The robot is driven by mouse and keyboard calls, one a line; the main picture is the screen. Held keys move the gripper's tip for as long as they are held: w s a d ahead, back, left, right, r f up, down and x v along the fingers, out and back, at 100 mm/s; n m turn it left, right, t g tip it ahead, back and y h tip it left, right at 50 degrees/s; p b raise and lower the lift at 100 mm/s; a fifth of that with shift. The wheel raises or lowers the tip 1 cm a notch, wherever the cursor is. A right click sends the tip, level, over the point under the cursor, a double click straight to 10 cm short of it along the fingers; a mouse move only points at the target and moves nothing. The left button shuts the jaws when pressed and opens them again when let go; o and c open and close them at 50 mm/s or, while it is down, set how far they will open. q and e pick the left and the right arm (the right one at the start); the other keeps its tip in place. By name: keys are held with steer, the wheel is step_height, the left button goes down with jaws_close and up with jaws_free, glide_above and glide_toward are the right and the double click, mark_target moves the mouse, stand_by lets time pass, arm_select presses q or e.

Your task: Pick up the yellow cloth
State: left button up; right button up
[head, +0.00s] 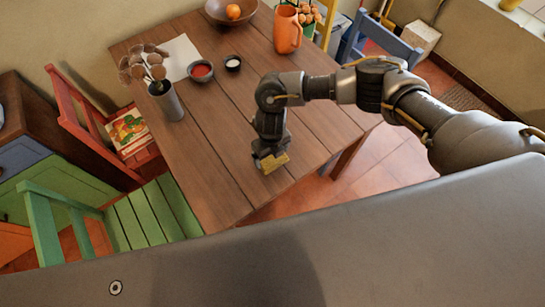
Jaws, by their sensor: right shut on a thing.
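The yellow cloth (274,162) is a small yellow patch at the tip of my right gripper (268,158), over the wooden table (222,140) near its front right edge. The gripper points down and is shut on the cloth. Part of the cloth is hidden by the fingers. I cannot tell whether the cloth still touches the table top. My left gripper is not in view.
The table's front left is clear.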

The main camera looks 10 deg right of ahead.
steer(key=a+r, duration=0.1)
steer(key=s+a+r, duration=0.1)
steer(key=r, duration=0.1)
steer(key=a+r, duration=0.1)
steer(key=shift+s+a+r, duration=0.15)
steer(key=shift+s+a, duration=0.05)
steer(key=shift+s, duration=0.15)
steer(key=s+a+r+b, duration=0.2)
steer(key=s+a+r, duration=0.2)
steer(key=a, duration=0.4)
steer(key=shift+s+a+r+b, duration=0.2)
steer(key=shift+s+r+b, duration=0.15)
steer(key=shift+s, duration=0.2)
